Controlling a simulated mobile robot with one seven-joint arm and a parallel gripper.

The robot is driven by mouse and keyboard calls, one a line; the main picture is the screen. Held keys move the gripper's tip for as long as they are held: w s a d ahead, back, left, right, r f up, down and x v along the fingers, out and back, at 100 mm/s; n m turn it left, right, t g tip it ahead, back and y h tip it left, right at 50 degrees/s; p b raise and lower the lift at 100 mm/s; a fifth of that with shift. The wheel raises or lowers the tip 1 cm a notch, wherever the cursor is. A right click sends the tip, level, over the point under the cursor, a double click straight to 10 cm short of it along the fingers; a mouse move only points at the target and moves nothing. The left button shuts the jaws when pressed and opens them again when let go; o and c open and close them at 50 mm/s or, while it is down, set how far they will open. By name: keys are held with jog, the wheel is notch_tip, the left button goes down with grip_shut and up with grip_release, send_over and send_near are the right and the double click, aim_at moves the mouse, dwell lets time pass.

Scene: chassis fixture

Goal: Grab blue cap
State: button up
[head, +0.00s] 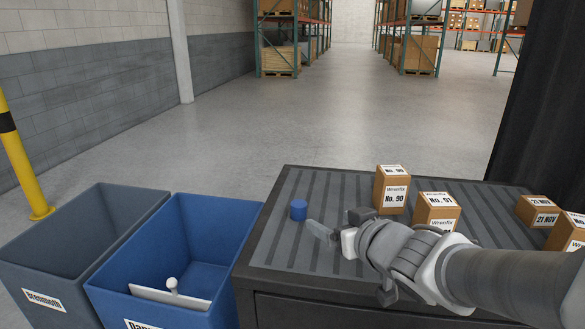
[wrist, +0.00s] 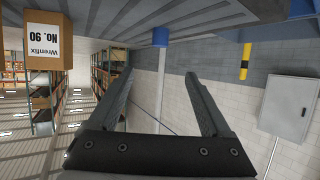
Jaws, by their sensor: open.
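The blue cap (head: 298,210) is a small blue cylinder standing on the ribbed dark grey top of the cabinet (head: 330,190), near its left edge. My gripper (head: 332,224) is just right of the cap in the head view, apart from it and low over the top. In the wrist view the picture is upside down, and the blue cap (wrist: 160,37) shows at the top, beyond the fingertips and centred between them. The two fingers of my gripper (wrist: 160,77) are spread with nothing between them.
Wrenfix boxes stand behind and right of my gripper, one marked No. 90 (head: 393,188) and one No. 91 (head: 437,211). More boxes (head: 538,212) sit at the far right. A blue bin (head: 225,228) and grey bin (head: 60,258) stand left of the cabinet.

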jog(key=p, duration=0.7)
send_near(300, 205)
jog(key=b+x, duration=0.1)
jog(key=x, duration=0.1)
jog(key=shift+w+f, duration=0.2)
jog(key=shift+w, duration=0.05)
jog(key=shift+b+x, duration=0.7)
jog(key=shift+x, duration=2.3)
jog(key=shift+s+a, duration=0.1)
grip_shut()
jog(key=shift+r, duration=0.1)
